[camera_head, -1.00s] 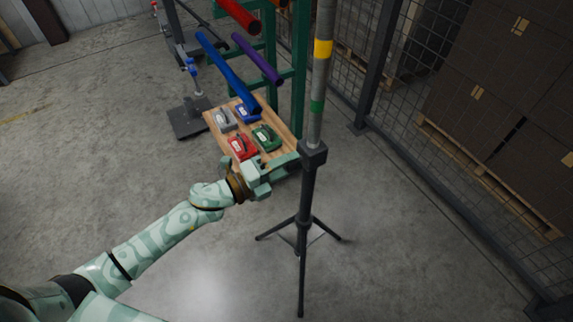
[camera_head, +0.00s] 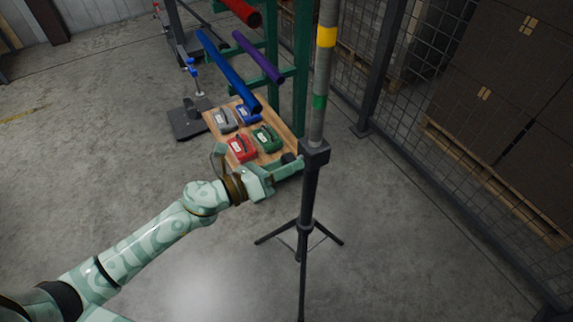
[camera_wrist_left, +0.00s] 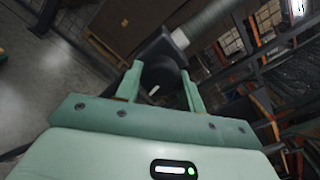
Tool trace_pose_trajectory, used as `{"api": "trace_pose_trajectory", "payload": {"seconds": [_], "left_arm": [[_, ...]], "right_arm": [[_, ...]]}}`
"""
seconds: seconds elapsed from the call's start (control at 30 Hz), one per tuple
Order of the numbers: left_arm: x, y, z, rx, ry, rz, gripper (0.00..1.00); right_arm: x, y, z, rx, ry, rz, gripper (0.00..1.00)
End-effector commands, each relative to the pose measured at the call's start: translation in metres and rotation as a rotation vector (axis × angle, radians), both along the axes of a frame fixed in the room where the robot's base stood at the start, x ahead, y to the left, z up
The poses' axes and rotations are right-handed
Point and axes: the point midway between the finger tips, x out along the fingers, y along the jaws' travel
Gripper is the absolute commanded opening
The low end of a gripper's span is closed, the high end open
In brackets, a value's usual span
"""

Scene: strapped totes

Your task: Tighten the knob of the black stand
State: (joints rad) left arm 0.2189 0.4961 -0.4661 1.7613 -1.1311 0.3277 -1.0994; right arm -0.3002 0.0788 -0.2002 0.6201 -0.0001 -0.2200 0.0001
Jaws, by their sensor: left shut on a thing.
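The black stand (camera_head: 309,185) stands upright on tripod legs on the concrete floor, with a grey pole marked by a yellow and a green band rising from its collar (camera_head: 314,154). My left gripper (camera_head: 293,164) reaches in from the left at the collar. In the left wrist view the round black knob (camera_wrist_left: 160,76) with a small white mark sits between the two pale green fingers (camera_wrist_left: 161,85), and the gripper is shut on it. In the head view the knob (camera_head: 289,158) shows as a dark bit beside the fingers. My right gripper is in neither view.
Behind the gripper, a wooden board (camera_head: 268,155) carries several coloured devices. A green rack (camera_head: 299,95) holds a blue tube (camera_head: 230,72) and other tubes. A mesh fence (camera_head: 420,150) and stacked brown boxes (camera_head: 505,75) stand at right. The floor at left is open.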

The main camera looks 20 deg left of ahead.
Motion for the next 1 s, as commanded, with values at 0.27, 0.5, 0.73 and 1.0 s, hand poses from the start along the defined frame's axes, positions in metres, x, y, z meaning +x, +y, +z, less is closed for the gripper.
{"api": "trace_pose_trajectory", "payload": {"seconds": [0.27, 0.5, 0.73, 1.0], "left_arm": [[-0.0009, 0.0004, -0.0036, 0.051, -0.041, -0.001, 0.16], [-0.0009, 0.0004, -0.0032, 0.056, -0.047, -0.001, 0.16], [-0.0009, 0.0004, -0.0034, 0.055, -0.045, -0.001, 0.47], [-0.0003, 0.0002, -0.0017, 0.053, -0.049, -0.001, 0.61]], "right_arm": [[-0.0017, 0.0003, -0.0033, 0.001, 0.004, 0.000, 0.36], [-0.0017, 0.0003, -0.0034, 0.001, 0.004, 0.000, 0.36], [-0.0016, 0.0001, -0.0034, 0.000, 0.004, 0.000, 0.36], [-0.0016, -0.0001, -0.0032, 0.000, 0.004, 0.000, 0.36]]}}
